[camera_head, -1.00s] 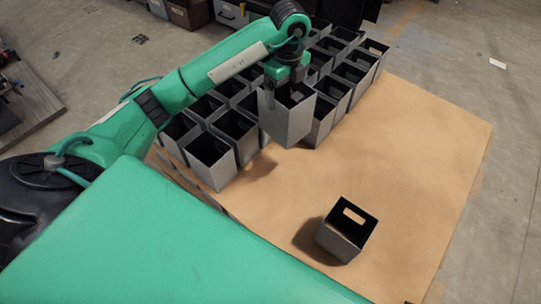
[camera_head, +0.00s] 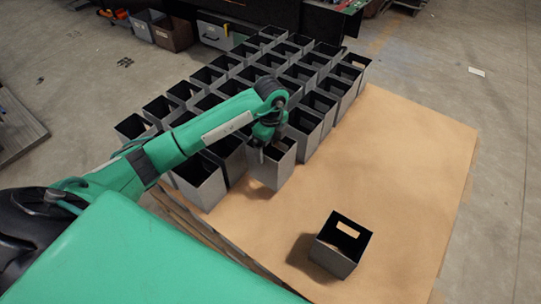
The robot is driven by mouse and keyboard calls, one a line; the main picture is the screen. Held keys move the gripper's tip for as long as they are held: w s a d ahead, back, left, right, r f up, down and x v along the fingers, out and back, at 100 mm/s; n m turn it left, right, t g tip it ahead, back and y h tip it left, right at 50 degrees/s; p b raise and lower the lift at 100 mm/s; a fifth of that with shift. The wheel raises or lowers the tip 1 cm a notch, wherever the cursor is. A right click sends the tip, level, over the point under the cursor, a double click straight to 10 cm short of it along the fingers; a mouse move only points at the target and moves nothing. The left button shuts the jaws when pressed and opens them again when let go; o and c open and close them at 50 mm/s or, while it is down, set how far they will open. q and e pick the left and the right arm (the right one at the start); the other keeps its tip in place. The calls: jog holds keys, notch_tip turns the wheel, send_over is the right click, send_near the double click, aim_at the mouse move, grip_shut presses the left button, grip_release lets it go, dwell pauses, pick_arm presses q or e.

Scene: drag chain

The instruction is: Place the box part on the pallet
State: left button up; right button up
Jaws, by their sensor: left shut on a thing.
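My left gripper (camera_head: 272,146) is shut on a grey open-topped box part (camera_head: 268,173), gripping it at its upper edge. The held box is upright at the front of the block of boxes, beside the gap next to the front-left box. Whether its bottom touches the surface is hard to tell. Another grey box (camera_head: 332,259) with a hand slot stands alone near the pallet's front. My right gripper is not in view.
Several grey boxes (camera_head: 205,183) stand in close rows on the pallet's left and back. My green arm covers some of them. A grey-brown platform (camera_head: 18,130) lies on the floor at far left. Storage bins (camera_head: 172,34) stand behind.

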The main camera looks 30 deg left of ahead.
pick_arm(q)
jog(key=shift+f, duration=2.3)
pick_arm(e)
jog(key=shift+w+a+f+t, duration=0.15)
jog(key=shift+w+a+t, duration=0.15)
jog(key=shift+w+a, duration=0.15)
pick_arm(q)
jog(key=shift+b, duration=0.3)
